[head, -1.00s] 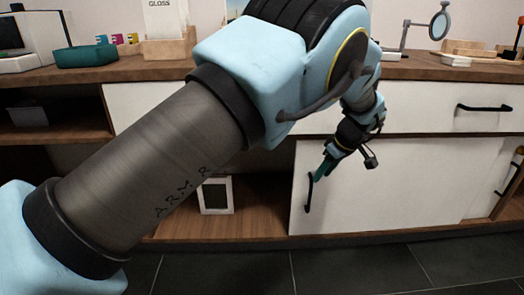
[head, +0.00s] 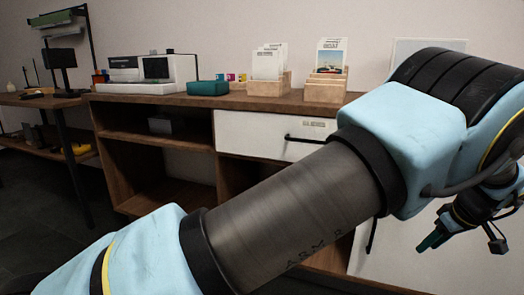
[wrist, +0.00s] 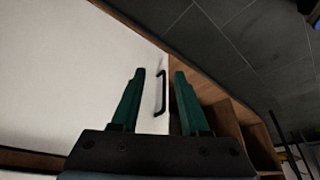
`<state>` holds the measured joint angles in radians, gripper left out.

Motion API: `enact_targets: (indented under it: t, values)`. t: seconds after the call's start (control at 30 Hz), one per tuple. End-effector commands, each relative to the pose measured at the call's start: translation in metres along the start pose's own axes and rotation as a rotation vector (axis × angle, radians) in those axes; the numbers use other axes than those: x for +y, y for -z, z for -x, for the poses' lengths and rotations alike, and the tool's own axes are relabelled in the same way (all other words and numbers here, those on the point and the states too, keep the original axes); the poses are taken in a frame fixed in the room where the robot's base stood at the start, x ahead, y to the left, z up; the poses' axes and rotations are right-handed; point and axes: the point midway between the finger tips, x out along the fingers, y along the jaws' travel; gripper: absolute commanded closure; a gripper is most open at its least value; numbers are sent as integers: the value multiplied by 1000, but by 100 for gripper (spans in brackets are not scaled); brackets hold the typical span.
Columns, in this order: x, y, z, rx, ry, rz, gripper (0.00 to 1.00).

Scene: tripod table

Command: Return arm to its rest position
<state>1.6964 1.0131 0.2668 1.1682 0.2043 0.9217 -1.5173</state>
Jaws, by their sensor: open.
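My gripper (head: 432,241) is at the right of the head view, small and partly turned away, in front of the white cabinet door. In the wrist view my gripper (wrist: 159,75) shows two green fingers spread apart with nothing between them. A black door handle (wrist: 161,93) appears beyond and between the fingers, apart from them. The white door (wrist: 75,65) fills the left of the wrist view. My arm stretches across the head view from lower left to right and hides part of the cabinet.
A wooden counter (head: 230,99) holds a teal box (head: 208,88), card holders (head: 268,90) and a white machine (head: 125,72). Below are open shelves (head: 150,135) and a white drawer (head: 250,135). Another table (head: 40,99) stands at far left. Dark floor (head: 40,220) lies clear at lower left.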

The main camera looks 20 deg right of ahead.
Motion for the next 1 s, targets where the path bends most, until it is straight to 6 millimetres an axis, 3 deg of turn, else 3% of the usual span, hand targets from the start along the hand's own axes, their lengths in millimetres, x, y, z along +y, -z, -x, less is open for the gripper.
enact_targets:
  t: [0.07,0.37,0.67,0.77,0.87,1.0]
  values:
    - [0,0,0,0,0,0,55]
    - [-27,41,-9,-27,20,10,55]
    - [-81,104,-20,-75,47,22,55]
    - [-112,133,-25,-98,56,28,55]
    - [-156,167,-30,-130,65,39,55]
    - [-246,215,-34,-183,69,53,55]
